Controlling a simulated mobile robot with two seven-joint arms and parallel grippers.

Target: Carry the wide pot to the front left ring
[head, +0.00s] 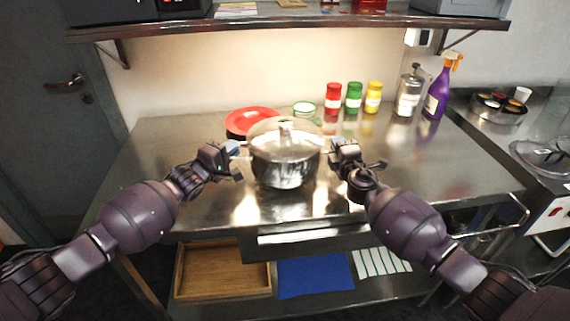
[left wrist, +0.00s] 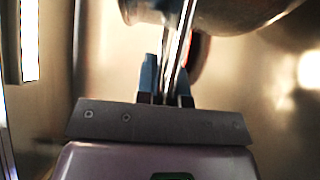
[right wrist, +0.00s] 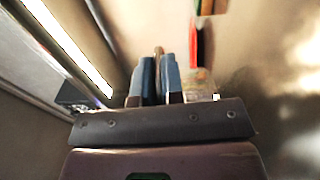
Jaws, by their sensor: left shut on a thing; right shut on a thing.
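The wide pot (head: 285,168) is a shiny steel pot with a lid, upright over the middle of the steel counter. I cannot tell whether its base touches the counter. My left gripper (head: 238,149) is shut on the pot's left handle. In the left wrist view, part of the pot's rounded side (left wrist: 215,12) shows above the left fingers (left wrist: 167,80), with a metal bar between them. My right gripper (head: 331,152) is shut on the pot's right handle. In the right wrist view its blue fingers (right wrist: 157,78) are close together. No ring is clearly visible.
Behind the pot are a red plate (head: 250,122), a small green-rimmed bowl (head: 304,110), red (head: 333,98), green (head: 353,97) and yellow (head: 373,97) bottles, a dispenser (head: 408,92) and a purple spray bottle (head: 439,92). The counter's left side (head: 165,150) is clear.

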